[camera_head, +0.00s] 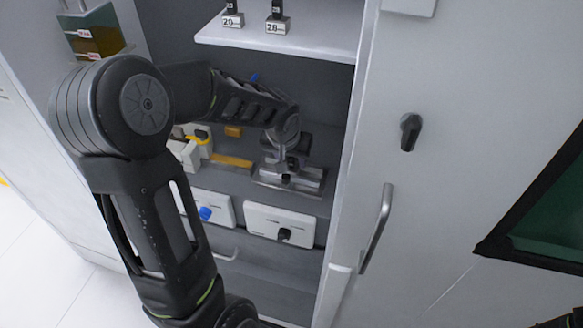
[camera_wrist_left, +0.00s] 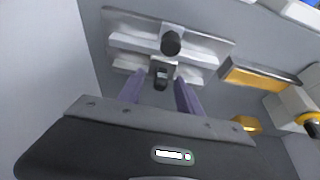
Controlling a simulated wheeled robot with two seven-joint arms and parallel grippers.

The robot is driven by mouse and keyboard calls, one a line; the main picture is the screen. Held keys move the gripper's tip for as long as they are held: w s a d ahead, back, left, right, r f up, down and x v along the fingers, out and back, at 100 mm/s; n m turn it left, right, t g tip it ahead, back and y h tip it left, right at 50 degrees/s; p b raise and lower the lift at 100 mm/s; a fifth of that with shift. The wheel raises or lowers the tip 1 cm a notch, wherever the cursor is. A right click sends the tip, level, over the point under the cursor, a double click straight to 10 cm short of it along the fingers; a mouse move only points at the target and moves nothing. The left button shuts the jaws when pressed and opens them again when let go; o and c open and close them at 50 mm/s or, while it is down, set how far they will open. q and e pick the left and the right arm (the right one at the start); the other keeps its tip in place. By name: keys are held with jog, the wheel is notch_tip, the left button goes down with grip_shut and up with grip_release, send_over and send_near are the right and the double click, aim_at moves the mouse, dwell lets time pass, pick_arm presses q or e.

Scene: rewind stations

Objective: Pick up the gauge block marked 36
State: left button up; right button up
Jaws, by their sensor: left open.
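No block with a readable 36 shows. Two gauge blocks with dark handles stand on the upper shelf in the head view, with labels that seem to read 29 (camera_head: 232,20) and 28 (camera_head: 277,24). My left gripper (camera_head: 287,160) reaches into the cabinet over a metal fixture (camera_head: 308,178). In the left wrist view, the open left gripper (camera_wrist_left: 160,84) has its two fingers either side of a small dark-topped piece (camera_wrist_left: 160,74) at the metal fixture (camera_wrist_left: 205,46). I cannot read a mark on that piece or tell whether the fingers touch it.
A dark round knob (camera_wrist_left: 171,43) stands just beyond the fingers. A yellow bar (camera_head: 232,162) and white device (camera_head: 186,152) lie left of the fixture. The upper shelf (camera_head: 320,45) overhangs, and the grey panel with a handle (camera_head: 377,228) bounds the right.

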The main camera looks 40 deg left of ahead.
pick_arm(q)
jog(key=shift+c, duration=0.4)
grip_shut()
